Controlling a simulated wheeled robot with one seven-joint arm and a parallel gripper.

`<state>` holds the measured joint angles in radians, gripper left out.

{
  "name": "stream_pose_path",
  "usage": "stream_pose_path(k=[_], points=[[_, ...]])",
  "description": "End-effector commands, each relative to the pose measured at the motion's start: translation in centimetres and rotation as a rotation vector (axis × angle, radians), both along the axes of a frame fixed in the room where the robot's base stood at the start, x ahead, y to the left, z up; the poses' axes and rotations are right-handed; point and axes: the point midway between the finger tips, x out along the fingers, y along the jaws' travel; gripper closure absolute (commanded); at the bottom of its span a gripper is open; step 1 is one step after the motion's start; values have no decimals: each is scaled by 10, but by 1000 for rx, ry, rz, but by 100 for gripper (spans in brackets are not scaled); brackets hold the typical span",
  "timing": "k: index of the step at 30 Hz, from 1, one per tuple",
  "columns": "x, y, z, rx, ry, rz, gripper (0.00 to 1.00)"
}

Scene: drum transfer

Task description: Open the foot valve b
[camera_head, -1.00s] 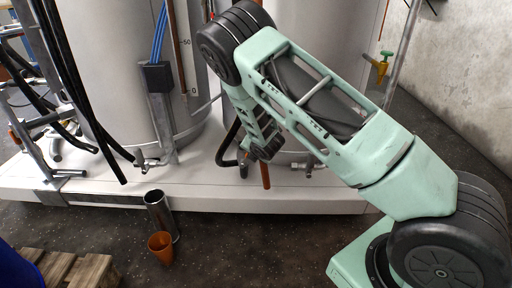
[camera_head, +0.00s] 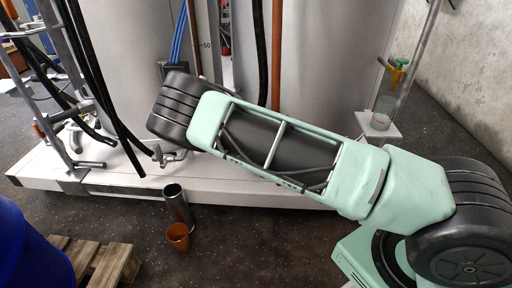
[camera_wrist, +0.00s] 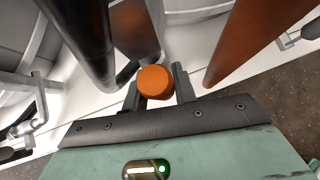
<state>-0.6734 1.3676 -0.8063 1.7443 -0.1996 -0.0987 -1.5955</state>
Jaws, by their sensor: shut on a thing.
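My gripper (camera_wrist: 155,88) has its two dark fingers on either side of an orange round-ended piece (camera_wrist: 155,80) in the wrist view and is shut on it. I cannot tell what this piece belongs to. A metal foot valve (camera_wrist: 28,122) shows at the left of the wrist view, and part of another metal fitting (camera_wrist: 300,36) at the right. In the head view a foot valve (camera_head: 166,156) sits low at the front of the left tank. I cannot tell which valve is b. My arm hides my gripper and the foot of the right tank in the head view.
A black hose (camera_wrist: 88,40) and a red-brown pipe (camera_wrist: 250,42) flank my gripper closely. A white plinth (camera_head: 110,181) carries the tanks.

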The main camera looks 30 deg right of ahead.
Motion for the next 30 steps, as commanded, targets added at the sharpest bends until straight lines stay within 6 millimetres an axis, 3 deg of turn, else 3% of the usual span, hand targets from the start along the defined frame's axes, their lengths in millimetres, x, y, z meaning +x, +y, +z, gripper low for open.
stream_pose_path(k=[11, 12, 14, 23, 30], points=[[0, 2, -1, -7, 7, 8, 100], [0, 2, -1, -7, 8, 9, 67], [0, 2, -1, -6, 7, 9, 51], [0, 1, 0, -5, 5, 6, 51], [-14, 16, 22, -5, 6, 8, 51]])
